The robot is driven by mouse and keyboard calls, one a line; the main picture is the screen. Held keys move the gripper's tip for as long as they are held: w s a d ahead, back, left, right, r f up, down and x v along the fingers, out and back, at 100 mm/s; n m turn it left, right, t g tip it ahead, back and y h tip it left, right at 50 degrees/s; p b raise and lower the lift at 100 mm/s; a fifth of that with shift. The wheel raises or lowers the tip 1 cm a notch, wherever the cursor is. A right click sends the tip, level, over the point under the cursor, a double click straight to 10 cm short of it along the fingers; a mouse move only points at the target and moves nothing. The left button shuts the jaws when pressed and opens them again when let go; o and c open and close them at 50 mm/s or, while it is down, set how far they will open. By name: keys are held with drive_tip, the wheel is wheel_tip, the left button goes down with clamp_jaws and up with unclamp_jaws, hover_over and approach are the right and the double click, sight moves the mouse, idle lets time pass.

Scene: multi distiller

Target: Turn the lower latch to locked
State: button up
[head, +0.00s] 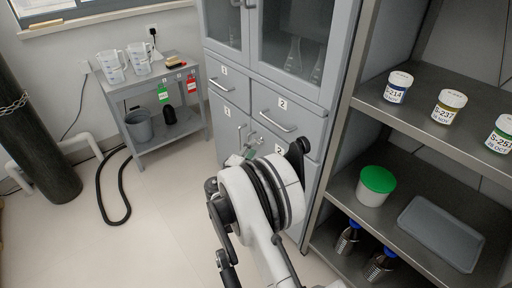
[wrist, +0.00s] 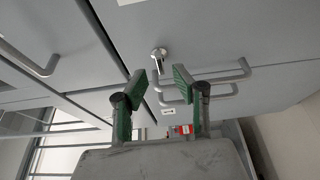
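A small round metal latch (wrist: 159,54) sits on the grey cabinet front in the wrist view, by the seam near two bar handles. A short light piece hangs below its round head; whether it is locked I cannot tell. My gripper (wrist: 158,86) is open and empty, its two green-padded fingers apart below the latch in the picture, with no visible contact. In the head view my arm covers most of the lower cabinet doors, and only a green bit of my gripper (head: 249,153) shows beside them. The latch is not clear there.
Bar handles (wrist: 215,76) stick out close to my right finger. Drawers with handles (head: 278,121) lie above the lower doors. An open shelf (head: 420,110) with labelled jars stands at right. A small grey table (head: 165,85) with jugs stands at left; floor between is mostly clear.

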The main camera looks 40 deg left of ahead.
drive_tip(key=shift+w+a+b, duration=0.15)
drive_tip(key=shift+w+b, duration=0.05)
drive_tip(key=shift+w, duration=0.8)
drive_tip(key=shift+w+a+b, duration=0.15)
drive_tip(key=shift+w+b, duration=0.05)
drive_tip(key=shift+w, duration=0.75)
clamp_jaws()
